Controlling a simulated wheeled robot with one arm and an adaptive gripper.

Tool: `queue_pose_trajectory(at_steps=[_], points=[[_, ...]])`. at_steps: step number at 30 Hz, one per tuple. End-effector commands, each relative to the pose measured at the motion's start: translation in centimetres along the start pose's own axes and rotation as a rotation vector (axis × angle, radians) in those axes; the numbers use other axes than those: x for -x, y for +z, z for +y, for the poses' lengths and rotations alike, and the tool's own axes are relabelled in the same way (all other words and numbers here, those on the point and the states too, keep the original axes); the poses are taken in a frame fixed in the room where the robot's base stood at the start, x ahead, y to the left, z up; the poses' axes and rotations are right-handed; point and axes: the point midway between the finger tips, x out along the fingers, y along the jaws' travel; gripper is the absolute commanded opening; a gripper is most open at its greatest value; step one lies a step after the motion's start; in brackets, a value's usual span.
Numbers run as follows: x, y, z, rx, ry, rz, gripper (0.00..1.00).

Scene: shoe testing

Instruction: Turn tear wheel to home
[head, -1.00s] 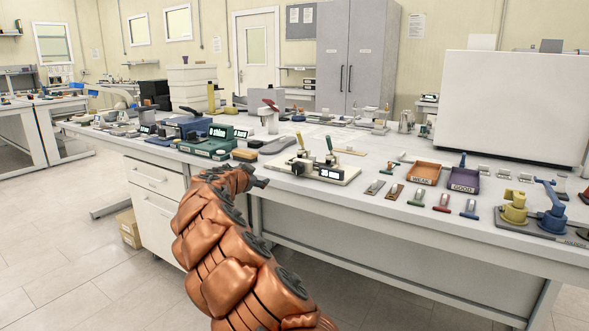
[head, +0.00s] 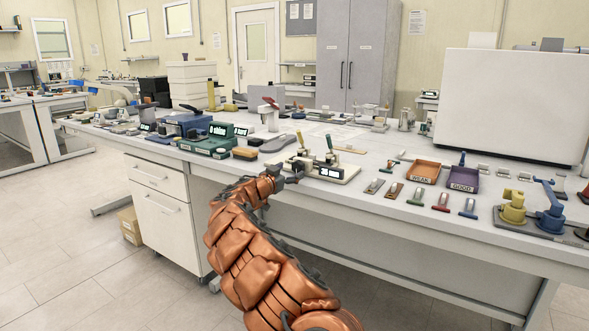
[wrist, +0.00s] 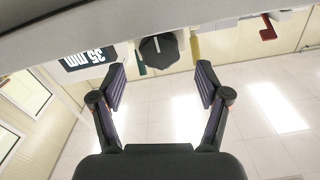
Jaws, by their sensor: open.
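The tear tester (head: 345,177) is a light base near the bench's front edge, with two green-handled clamps (head: 329,142) and a small display (head: 331,172). In the wrist view the display (wrist: 88,58) appears upside down and reads 35 mm. The tear wheel (wrist: 159,51) is a dark faceted knob with a white line across its face. My gripper (wrist: 160,82) is open and empty, its two fingers apart on either side of the wheel's line, with the wheel just beyond the fingertips.
A green instrument (head: 207,146) with lit displays and a grey shoe sole (head: 277,143) lie left of the tester. Orange (head: 423,173) and purple (head: 463,179) trays and several small strips lie to the right. The bench edge is close to my arm.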

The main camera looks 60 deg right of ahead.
Motion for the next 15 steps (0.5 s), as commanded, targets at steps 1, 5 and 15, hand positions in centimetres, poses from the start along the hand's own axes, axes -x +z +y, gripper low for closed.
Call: queue_pose_trajectory(at_steps=[1, 5, 15], points=[[-0.5, 0.1, 0.0, -0.002, 0.000, -0.003, 0.75], [-1.6, 0.1, 0.0, -0.003, 0.000, -0.004, 0.75], [-3.5, 0.1, 0.0, -0.003, -0.001, -0.004, 0.75]])
